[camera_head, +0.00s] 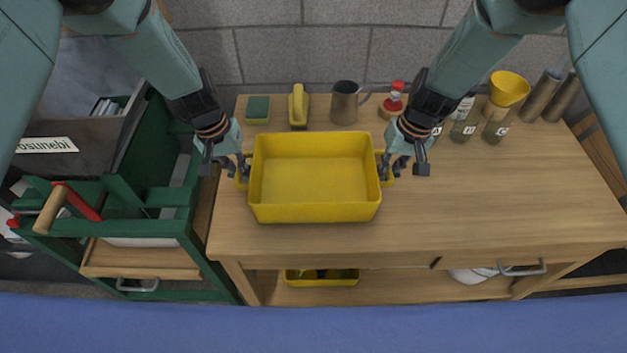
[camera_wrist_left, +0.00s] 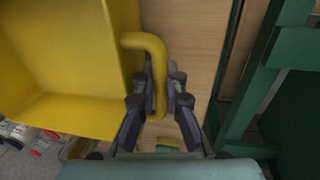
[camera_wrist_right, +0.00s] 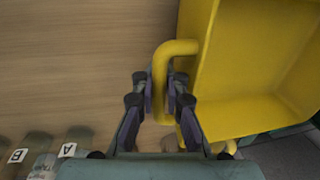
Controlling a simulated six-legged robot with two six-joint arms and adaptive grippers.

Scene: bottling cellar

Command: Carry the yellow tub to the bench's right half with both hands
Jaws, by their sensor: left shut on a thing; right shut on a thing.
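The yellow tub (camera_head: 315,212) is empty and upright over the left half of the wooden bench (camera_head: 480,215). I cannot tell whether it touches the bench top. My left gripper (camera_head: 241,174) is shut on the tub's left handle, and the handle (camera_wrist_left: 158,60) shows between the fingers in the left wrist view. My right gripper (camera_head: 388,172) is shut on the right handle, and that handle (camera_wrist_right: 165,62) shows between the fingers in the right wrist view.
Along the back stand a green sponge (camera_head: 258,109), a yellow object (camera_head: 298,106), a metal mug (camera_head: 345,103), a red-capped jar (camera_head: 394,98), several small bottles (camera_head: 495,128) and a yellow funnel (camera_head: 508,88). A green rack (camera_head: 185,228) adjoins the left end. The bench's right front is clear.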

